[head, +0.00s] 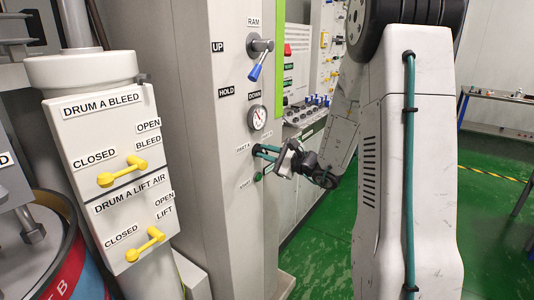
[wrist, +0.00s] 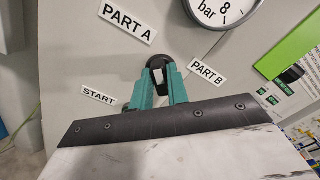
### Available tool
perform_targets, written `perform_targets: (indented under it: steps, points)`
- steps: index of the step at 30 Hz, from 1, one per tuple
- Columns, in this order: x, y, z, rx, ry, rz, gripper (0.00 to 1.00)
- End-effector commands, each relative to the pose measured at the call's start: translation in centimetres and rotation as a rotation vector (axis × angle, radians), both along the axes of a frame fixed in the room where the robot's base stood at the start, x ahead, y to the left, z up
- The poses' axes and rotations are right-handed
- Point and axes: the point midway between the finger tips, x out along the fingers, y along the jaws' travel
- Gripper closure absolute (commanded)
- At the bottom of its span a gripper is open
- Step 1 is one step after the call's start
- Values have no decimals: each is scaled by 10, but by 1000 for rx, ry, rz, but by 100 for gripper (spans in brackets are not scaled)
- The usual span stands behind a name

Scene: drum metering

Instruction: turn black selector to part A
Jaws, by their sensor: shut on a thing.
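The black selector (wrist: 157,62) shows in the wrist view between the two teal fingers of my gripper (wrist: 159,88), which is shut on it. A white mark shows on the selector's face; which label it points to I cannot tell. The PART A label (wrist: 128,22) is above and left of the selector, and the PART B label (wrist: 207,73) is to its right. In the head view my gripper (head: 265,152) reaches the grey panel from the right, beside the PART A label (head: 243,147). The fingers largely hide the selector there.
A pressure gauge (head: 256,117) sits just above the selector, and a blue-handled RAM lever (head: 257,58) higher up. A green button (head: 258,176) by the START label (head: 244,184) is close below my gripper. Yellow drum A valve handles (head: 121,172) are at the left.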

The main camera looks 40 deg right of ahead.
Motion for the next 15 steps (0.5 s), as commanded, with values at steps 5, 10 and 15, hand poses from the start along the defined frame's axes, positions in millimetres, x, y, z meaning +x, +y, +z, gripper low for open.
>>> perform_targets:
  steps: [5, 10, 15]
  points:
    - [0, 0, 0, -15, -6, 1, 100]
    - [0, 0, 0, -16, -6, 1, 100]
    - [0, 0, 0, -16, -6, 1, 81]
